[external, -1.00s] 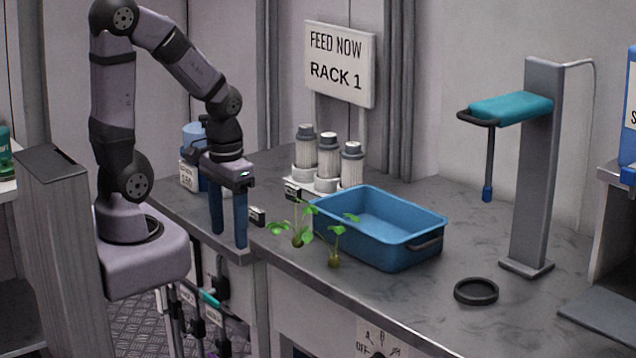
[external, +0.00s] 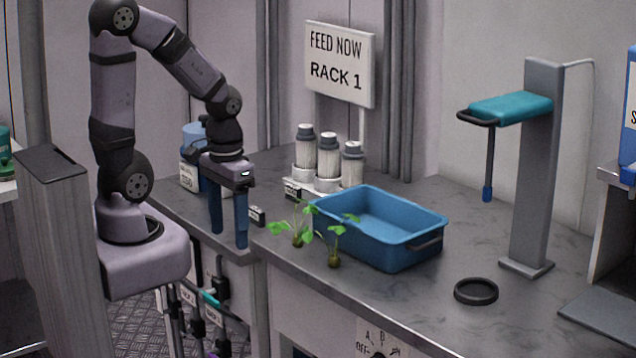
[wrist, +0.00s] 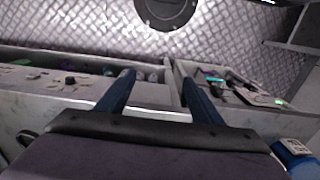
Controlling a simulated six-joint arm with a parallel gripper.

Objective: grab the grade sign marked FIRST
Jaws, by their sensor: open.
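My gripper (external: 229,236) hangs fingers down at the left end of the grey counter, near its front edge. Its two blue fingers are apart with nothing between them; they also show in the wrist view (wrist: 158,76). No sign can be read as FIRST in either view. One small dark sign (external: 257,216) stands on the counter just right of the fingers. Another small dark sign (external: 292,192) stands farther back, by the bottles. The lettering on both is too small to read.
Green seedlings (external: 297,233) stand at the counter edge beside a blue tub (external: 405,255). Capped white bottles (external: 328,160) stand behind, under a RACK 1 board (external: 339,62). A grey stand (external: 536,170) and a black ring (external: 476,291) are at right.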

